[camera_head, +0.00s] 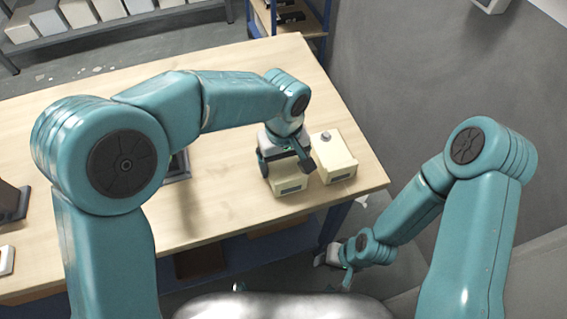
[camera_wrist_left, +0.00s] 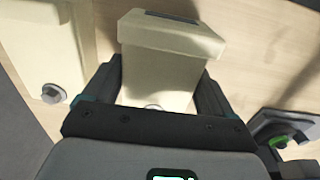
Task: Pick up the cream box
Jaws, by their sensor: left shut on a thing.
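A cream box (camera_head: 290,183) with a dark slot on its front stands on the wooden table near its right end. My left gripper (camera_head: 285,160) comes down over it from above and is shut on it. In the left wrist view the cream box (camera_wrist_left: 165,60) sits between the two dark fingers of the left gripper (camera_wrist_left: 160,85). I cannot tell whether the box is clear of the table. A second cream box (camera_head: 334,156) with a round grey knob on top stands just right of it. My right gripper (camera_head: 335,258) hangs low beside the table; its fingers are too small to read.
The wooden table (camera_head: 235,215) has free room in front of and left of the boxes. A dark framed item (camera_head: 178,167) lies left of the gripper. A dark brown object (camera_head: 10,202) stands at the far left. A shelf with several pale boxes (camera_head: 75,17) is behind.

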